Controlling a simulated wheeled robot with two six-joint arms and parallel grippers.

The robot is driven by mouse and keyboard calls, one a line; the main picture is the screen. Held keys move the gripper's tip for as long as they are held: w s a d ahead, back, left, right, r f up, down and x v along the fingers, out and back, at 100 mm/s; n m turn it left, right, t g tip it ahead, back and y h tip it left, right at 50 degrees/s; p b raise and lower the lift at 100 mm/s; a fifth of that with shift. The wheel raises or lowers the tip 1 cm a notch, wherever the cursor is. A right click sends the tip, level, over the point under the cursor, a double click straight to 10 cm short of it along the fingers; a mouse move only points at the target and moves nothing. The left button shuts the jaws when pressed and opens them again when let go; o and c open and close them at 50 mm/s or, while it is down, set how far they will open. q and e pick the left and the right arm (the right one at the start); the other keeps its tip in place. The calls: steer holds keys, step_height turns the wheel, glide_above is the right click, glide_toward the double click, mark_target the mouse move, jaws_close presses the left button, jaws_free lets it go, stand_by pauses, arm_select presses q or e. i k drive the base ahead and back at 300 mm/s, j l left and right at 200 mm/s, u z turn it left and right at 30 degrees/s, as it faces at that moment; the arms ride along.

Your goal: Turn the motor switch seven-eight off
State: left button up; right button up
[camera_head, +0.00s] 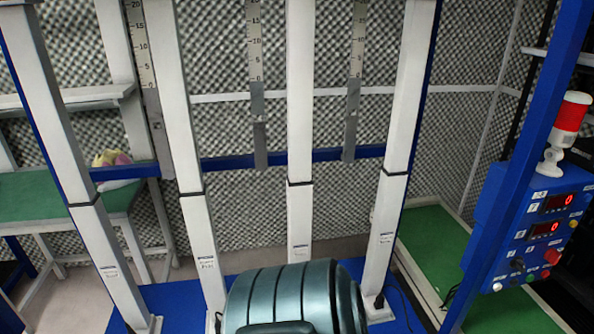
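A blue control box (536,190) is at the right edge, behind a slanted blue post. It carries an upper red digital display (556,202) and a lower one (545,229), both seeming to read 0. Below them are a dark knob or switch (517,263), a large red button (552,257) and several small controls. The labels are too small to read, so I cannot tell which control is motor switch seven-eight or how it is set. Neither of my grippers is in view.
A red and white beacon (568,125) stands on the box. A blue post (520,170) partly blocks the box's left side. White uprights (300,130) and a teal ribbed case (290,295) fill the middle.

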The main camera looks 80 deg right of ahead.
mark_target(552, 255)
steer(key=z, duration=4.2)
